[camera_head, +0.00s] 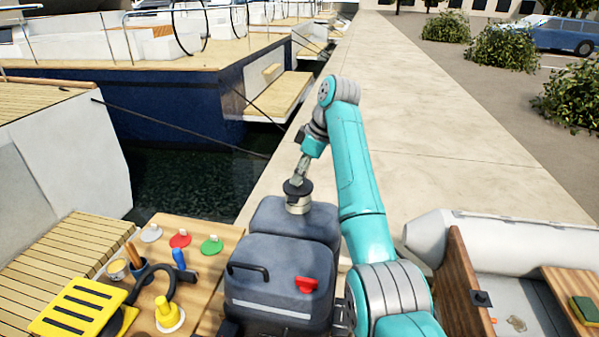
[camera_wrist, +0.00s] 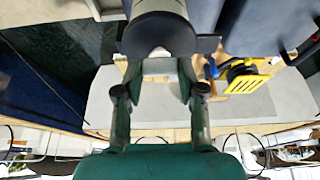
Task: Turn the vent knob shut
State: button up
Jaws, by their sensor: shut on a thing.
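The dark round knob (camera_head: 298,187), which looks like the vent knob, stands on a pale collar on the rear part of a grey-blue tank-like body (camera_head: 270,272). My gripper (camera_head: 301,174) comes down on it from above and is shut on it. In the wrist view the dark knob (camera_wrist: 158,34) sits between the fingers (camera_wrist: 165,60) at the top middle. The knob's turn angle cannot be read, and the fingers partly hide it in the head view.
Left is a wooden board (camera_head: 207,232) with coloured fittings and a yellow slatted piece (camera_head: 77,308). An inflatable dinghy (camera_head: 515,232) lies right. Bare quay (camera_head: 440,130) stretches behind.

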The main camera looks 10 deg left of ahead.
jog(key=shift+m, duration=0.3)
jog(key=m+t, duration=0.1)
jog(key=m, duration=0.3)
jog(key=shift+s+t, duration=0.15)
jog(key=shift+t, duration=0.25)
jog(key=m+h, duration=0.1)
jog(key=m, duration=0.1)
jog(key=m+t, duration=0.1)
jog(key=m, duration=0.1)
jog(key=shift+a+m+h, duration=0.1)
jog(key=shift+m+h, duration=0.2)
jog(key=shift+h, duration=0.1)
jog(key=m+t+h, duration=0.1)
jog(key=m, duration=0.3)
jog(key=shift+s+a, duration=0.1)
jog(key=shift+m+h, duration=0.9)
jog(key=shift+m, duration=1.3)
jog(key=shift+f, duration=0.1)
jog(key=o, duration=1.2)
jog(key=shift+c, duration=0.2)
